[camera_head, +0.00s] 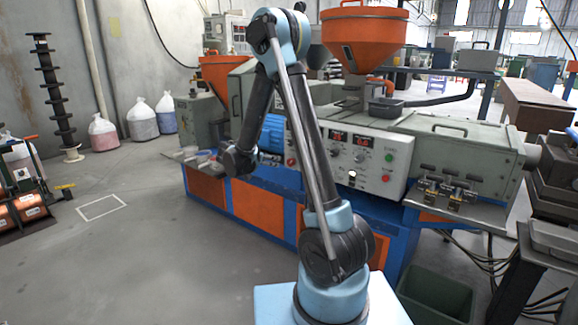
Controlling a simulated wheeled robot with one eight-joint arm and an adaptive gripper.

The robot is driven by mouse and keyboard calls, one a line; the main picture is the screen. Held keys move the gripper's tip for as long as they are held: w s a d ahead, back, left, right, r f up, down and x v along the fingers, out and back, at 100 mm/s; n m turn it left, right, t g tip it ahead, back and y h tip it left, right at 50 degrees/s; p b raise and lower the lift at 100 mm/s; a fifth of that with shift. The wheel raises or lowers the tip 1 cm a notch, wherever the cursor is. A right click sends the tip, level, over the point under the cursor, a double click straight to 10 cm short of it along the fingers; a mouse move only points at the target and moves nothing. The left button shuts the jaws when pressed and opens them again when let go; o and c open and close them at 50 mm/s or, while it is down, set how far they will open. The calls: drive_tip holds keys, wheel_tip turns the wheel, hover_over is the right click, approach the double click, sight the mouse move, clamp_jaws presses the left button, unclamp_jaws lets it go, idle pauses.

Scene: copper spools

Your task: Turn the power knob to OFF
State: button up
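A pale control panel (375,178) is on the front of the orange and blue machine. It has red digital displays, small round controls, a green button (389,157) and red buttons. A small dark-and-light knob (352,176) sits low on the panel. The labels are too small to read, so I cannot tell which control is the power knob or how it is set. My arm crosses in front of the panel's left part and hides some of it. The dark end of my arm, with my gripper (238,163), hangs left of the panel, apart from it. Its fingers cannot be made out.
An orange hopper (364,38) stands above the machine. A metal ledge with fittings (445,192) juts out right of the panel. A dark green bin (435,295) and cables are at lower right. Copper spools (22,208) stand at far left. The floor at left is open.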

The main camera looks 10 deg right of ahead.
approach(289, 162)
drive_tip(key=x, duration=0.9)
drive_tip(key=shift+d+f, duration=0.2)
drive_tip(key=shift+d, duration=0.1)
drive_tip(key=c, duration=1.1)
